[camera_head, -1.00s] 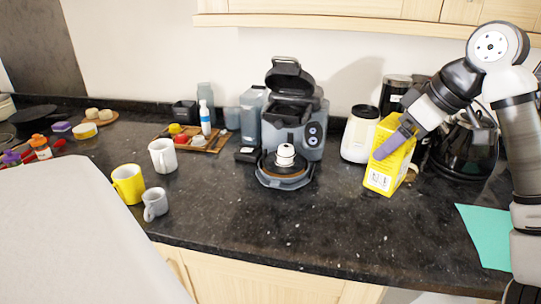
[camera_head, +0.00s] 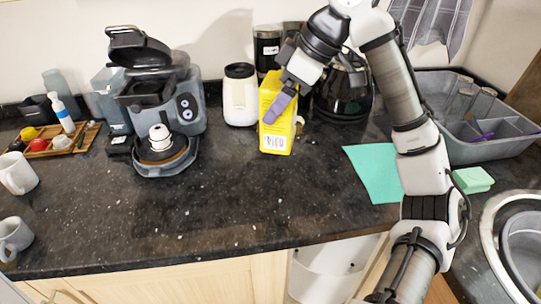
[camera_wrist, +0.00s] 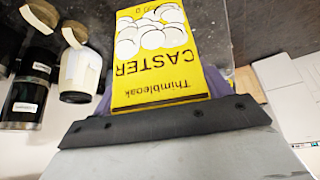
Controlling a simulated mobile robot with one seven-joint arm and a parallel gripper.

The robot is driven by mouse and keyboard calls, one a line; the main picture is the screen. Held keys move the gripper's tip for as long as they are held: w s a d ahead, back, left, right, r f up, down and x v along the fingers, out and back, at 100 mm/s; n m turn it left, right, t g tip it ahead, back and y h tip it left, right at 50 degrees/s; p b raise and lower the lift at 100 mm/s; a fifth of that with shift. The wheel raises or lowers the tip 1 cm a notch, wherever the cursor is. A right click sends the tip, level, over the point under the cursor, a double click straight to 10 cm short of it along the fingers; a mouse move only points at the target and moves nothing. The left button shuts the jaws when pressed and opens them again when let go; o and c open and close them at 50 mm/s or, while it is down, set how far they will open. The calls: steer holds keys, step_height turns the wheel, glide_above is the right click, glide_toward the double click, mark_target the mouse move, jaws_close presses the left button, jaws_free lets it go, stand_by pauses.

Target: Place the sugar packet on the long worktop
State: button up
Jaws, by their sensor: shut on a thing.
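The sugar packet (camera_head: 284,128) is a yellow box with a white label, near the back of the dark speckled long worktop (camera_head: 225,205) in the head view. It looks roughly upright; I cannot tell whether its base touches the worktop. My gripper (camera_head: 277,107), with purple fingers, is shut on the packet. In the wrist view the packet (camera_wrist: 150,60) shows "Thimbleoak CASTER" lettering, with a finger at each side. The far side of the packet is hidden.
A cream jar (camera_head: 240,97) stands left of the packet, a black kettle (camera_head: 343,95) right behind it. A coffee machine (camera_head: 160,105) stands further left. A teal mat (camera_head: 373,172) and grey dish tub (camera_head: 480,150) lie right. The front middle of the worktop is clear.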

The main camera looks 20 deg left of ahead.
step_height(320, 180, down, 15)
steer(key=p, duration=0.1)
steer(key=shift+f, duration=0.2)
stand_by(0.3)
steer(key=shift+f, duration=0.15)
steer(key=o, duration=1.3)
steer(key=shift+o, duration=0.2)
steer(key=b+v, duration=0.1)
steer(key=v, duration=1.1)
steer(key=shift+b, duration=0.35)
steer(key=shift+o, duration=0.2)
